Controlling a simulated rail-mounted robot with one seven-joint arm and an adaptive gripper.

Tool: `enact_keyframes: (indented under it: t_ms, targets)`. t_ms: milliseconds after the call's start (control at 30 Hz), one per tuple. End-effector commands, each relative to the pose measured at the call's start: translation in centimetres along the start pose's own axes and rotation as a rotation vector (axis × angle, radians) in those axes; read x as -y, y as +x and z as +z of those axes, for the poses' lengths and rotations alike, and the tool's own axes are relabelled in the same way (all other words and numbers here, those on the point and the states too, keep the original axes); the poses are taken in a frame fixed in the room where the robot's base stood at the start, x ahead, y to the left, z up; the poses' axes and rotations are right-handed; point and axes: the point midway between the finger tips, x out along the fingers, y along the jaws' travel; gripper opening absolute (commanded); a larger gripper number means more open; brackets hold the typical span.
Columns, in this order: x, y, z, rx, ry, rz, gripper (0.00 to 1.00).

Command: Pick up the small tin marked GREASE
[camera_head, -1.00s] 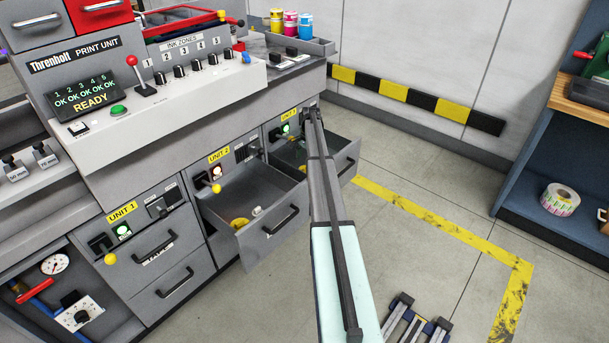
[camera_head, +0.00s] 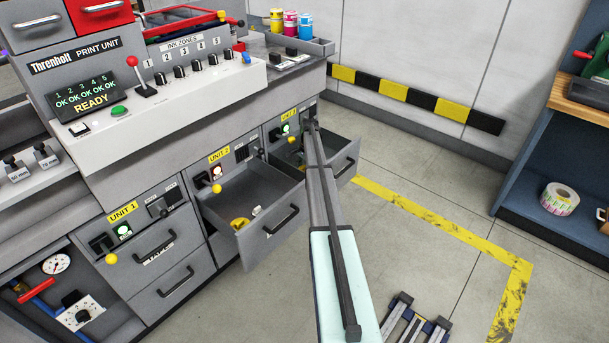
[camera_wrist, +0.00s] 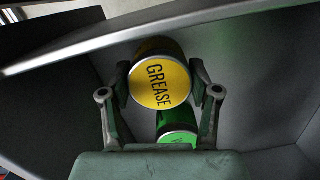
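The small tin marked GREASE (camera_wrist: 160,84) has a yellow lid and shows in the wrist view, its lid facing the camera. My gripper (camera_wrist: 160,76) has one finger on each side of it. Both fingertips appear to touch its sides, so it looks shut on the tin. A green tin (camera_wrist: 177,125) lies just below it in the picture, partly covered by the GREASE tin. Around them are grey drawer walls. I cannot tell whether the GREASE tin is off the drawer floor. In the head view my arm reaches the open Unit 3 drawer (camera_head: 345,160); the gripper and tins are hidden there.
The Unit 2 drawer (camera_head: 262,238) is also open, with a yellow item (camera_head: 240,223) inside. The Unit 1 drawers (camera_head: 165,262) are shut. A grey drawer edge (camera_wrist: 60,48) crosses the wrist view's upper part. The floor (camera_head: 410,250) right of the drawers is largely clear.

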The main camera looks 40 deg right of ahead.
Motion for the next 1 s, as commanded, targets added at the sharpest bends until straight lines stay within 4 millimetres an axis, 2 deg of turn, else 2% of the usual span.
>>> enact_keyframes:
  t_ms: [33,67,567,767,1000]
  targets:
    - [0.0,0.1,0.0,0.0,0.0,0.0,0.27]
    - [0.0,0.1,0.0,0.0,0.0,0.0,0.21]
    - [0.0,-0.6,0.1,0.0,0.0,0.0,0.21]
    - [0.0,-2.7,0.3,-0.001,0.0,-0.001,0.21]
    - [0.0,-6.7,0.8,-0.001,0.0,-0.002,0.21]
